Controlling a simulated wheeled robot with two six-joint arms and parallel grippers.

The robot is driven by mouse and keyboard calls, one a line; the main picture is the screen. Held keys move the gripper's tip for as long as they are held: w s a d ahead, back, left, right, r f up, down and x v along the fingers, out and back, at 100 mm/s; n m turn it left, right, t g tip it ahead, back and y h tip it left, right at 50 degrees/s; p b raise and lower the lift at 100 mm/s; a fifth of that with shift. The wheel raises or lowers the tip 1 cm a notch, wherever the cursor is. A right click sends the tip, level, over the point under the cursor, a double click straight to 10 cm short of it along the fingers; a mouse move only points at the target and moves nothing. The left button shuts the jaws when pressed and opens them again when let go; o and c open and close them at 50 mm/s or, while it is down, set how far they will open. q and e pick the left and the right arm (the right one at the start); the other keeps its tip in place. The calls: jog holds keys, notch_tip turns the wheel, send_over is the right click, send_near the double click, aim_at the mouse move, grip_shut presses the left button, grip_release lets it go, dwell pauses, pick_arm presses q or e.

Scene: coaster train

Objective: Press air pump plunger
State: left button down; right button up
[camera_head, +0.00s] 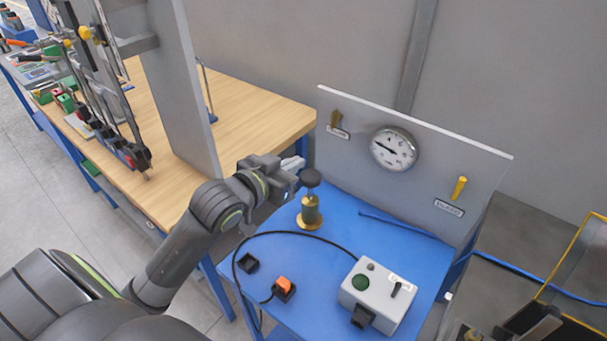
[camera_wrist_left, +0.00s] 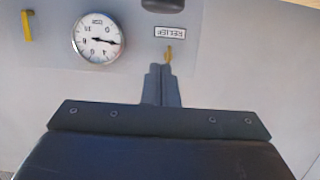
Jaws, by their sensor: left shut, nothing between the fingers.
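The air pump (camera_head: 310,213) is a brass cylinder on a round brass base, standing upright on the blue table. Its plunger has a dark round knob (camera_head: 311,177) on top, raised above the body on a short rod. My left gripper (camera_head: 296,164) is shut and empty, beside the knob on its upper left; I cannot tell whether they touch. In the left wrist view my shut fingers (camera_wrist_left: 161,78) point toward the panel, and a dark rounded thing, probably the knob (camera_wrist_left: 173,4), shows at the top edge. My right gripper is not clearly in view.
A grey panel (camera_head: 340,165) behind the pump carries a round gauge (camera_head: 394,149) and two brass-yellow valve handles. A grey control box (camera_head: 377,296), an orange switch (camera_head: 284,286) and a black cable lie in front on the blue table (camera_head: 330,258). A wooden bench (camera_head: 255,118) stands left.

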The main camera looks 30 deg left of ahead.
aim_at(304, 182)
pick_arm(q)
jog(key=w+f, duration=0.3)
jog(key=shift+w+d+p, duration=0.3)
jog(key=shift+w, duration=0.05)
jog(key=shift+s+f, duration=0.15)
jog(key=shift+f, duration=0.75)
pick_arm(e)
jog(key=shift+s+d+r, duration=0.3)
jog(key=shift+d+r, duration=0.05)
jog(key=shift+r, duration=0.1)
pick_arm(q)
jog(key=shift+f, duration=0.1)
notch_tip(304, 182, down, 6)
jog(key=shift+r+b, duration=0.1)
jog(key=shift+b, duration=1.15)
pick_arm(e)
notch_tip(304, 182, down, 3)
jog(key=shift+r, duration=0.3)
